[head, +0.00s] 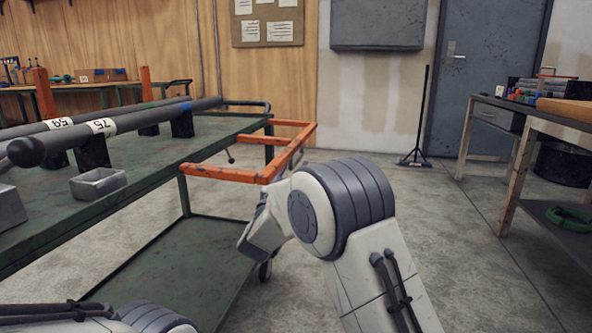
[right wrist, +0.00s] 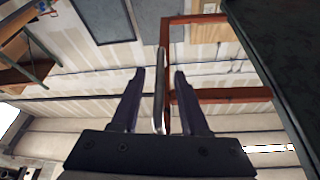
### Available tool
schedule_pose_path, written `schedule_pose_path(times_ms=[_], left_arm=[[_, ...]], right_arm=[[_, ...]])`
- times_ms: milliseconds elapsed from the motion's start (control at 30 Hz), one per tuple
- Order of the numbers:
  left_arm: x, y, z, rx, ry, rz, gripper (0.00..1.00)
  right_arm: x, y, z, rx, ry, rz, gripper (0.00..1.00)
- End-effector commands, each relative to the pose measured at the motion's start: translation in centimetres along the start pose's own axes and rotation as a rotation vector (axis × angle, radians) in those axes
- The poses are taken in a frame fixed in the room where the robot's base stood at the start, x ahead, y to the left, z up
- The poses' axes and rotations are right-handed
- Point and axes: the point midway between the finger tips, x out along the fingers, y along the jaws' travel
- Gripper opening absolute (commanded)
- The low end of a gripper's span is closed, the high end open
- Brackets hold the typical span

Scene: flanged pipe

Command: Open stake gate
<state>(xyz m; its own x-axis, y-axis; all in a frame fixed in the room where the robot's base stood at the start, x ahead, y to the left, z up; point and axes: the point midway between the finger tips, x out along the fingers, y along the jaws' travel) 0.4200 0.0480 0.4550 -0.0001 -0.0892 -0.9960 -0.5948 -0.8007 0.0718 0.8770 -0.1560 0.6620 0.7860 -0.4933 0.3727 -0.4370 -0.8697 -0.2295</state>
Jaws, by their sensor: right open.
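The stake gate (head: 222,173) is an orange bar frame at the near right end of the green cart (head: 190,152). It also shows in the right wrist view (right wrist: 222,96), behind and to the right of my fingers. My right gripper (right wrist: 158,72) is open, with its two dark fingers apart. A thin pale grey bar (right wrist: 159,95) stands between the fingers with a gap on each side; I cannot tell whether it belongs to the gate. In the head view my right arm hides the fingers, near the gate's near corner. My left gripper is out of view.
Long grey pipes, one labelled 75 (head: 120,125), lie on dark supports on the cart. A workbench (head: 545,120) stands at the right. The concrete floor between is mostly clear, with a broom (head: 418,125) by the back wall.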

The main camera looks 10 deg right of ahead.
Motion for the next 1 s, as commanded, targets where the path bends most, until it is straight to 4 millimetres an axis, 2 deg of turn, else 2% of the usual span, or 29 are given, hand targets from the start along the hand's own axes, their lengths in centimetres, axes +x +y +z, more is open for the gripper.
schedule_pose_path(times_ms=[200,467,500,600,1000], left_arm=[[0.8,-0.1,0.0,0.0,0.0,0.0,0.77],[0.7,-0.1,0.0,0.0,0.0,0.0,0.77],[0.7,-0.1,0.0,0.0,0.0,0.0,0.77],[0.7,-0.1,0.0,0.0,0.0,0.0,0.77],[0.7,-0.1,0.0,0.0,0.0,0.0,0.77]], right_arm=[[1.8,0.0,0.1,0.0,0.0,0.0,0.45],[1.9,0.0,-0.1,0.0,0.0,-0.001,0.45],[1.9,0.0,-0.1,0.0,0.0,-0.001,0.37],[1.9,0.0,0.0,0.0,-0.001,-0.001,0.0],[1.9,0.0,0.0,0.0,-0.001,-0.001,0.0]])
